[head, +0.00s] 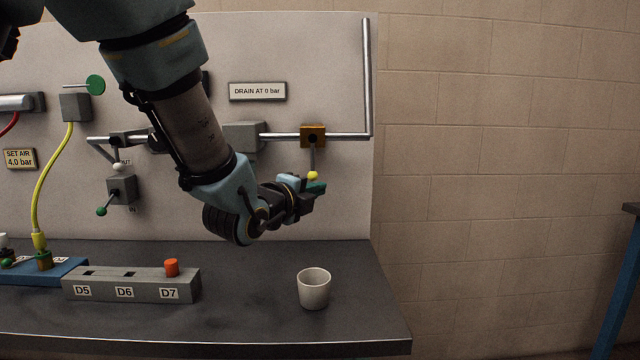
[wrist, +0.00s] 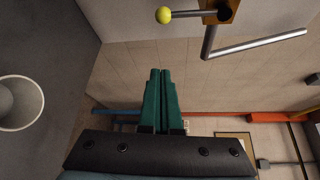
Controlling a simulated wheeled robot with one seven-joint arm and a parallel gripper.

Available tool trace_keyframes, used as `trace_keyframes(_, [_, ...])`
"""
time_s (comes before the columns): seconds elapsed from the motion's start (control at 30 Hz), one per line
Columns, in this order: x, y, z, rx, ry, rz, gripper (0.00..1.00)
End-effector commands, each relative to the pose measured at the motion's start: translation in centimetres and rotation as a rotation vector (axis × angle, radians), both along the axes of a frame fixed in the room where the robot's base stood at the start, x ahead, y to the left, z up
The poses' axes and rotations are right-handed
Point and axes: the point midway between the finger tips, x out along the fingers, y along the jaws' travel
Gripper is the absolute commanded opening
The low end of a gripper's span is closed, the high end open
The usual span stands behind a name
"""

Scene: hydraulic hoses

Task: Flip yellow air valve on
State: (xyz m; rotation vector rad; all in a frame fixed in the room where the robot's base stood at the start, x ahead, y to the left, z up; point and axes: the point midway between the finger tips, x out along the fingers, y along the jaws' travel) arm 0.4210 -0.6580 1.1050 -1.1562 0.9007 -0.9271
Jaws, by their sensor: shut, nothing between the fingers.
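The yellow air valve has a brass body (head: 313,131) on the metal pipe at the right of the panel. Its lever (head: 312,158) hangs straight down and ends in a yellow knob (head: 312,175). In the wrist view the yellow knob (wrist: 163,15) and the brass body (wrist: 226,12) are at the top edge. My gripper (head: 321,186) is just below the knob in the head view. In the wrist view its green fingers (wrist: 160,72) are together and empty, with a visible gap to the knob. Whether they touch the lever's far side is not visible.
A white cup (head: 313,290) stands on the dark bench below my gripper. A grey block (head: 130,288) labelled D5, D6 and D7 lies to its left. A green-knobbed valve (head: 121,190) is on the panel at left. The wall right of the panel is clear.

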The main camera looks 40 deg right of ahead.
Motion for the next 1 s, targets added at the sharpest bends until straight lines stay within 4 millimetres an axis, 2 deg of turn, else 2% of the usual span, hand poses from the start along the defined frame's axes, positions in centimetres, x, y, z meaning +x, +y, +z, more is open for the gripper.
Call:
trace_keyframes(0.17, [0.8, -2.1, 0.0, 0.001, 0.000, -0.001, 0.00])
trace_keyframes(0.57, [3.5, -9.3, -0.7, 0.002, 0.001, 0.000, 0.00])
trace_keyframes(0.6, [4.3, -8.4, -0.3, 0.002, 0.001, 0.006, 0.00])
trace_keyframes(0.7, [5.3, -7.4, -0.1, 0.001, 0.001, 0.004, 0.00])
trace_keyframes(1.0, [6.5, -6.4, -0.2, 0.001, 0.001, 0.000, 0.00])
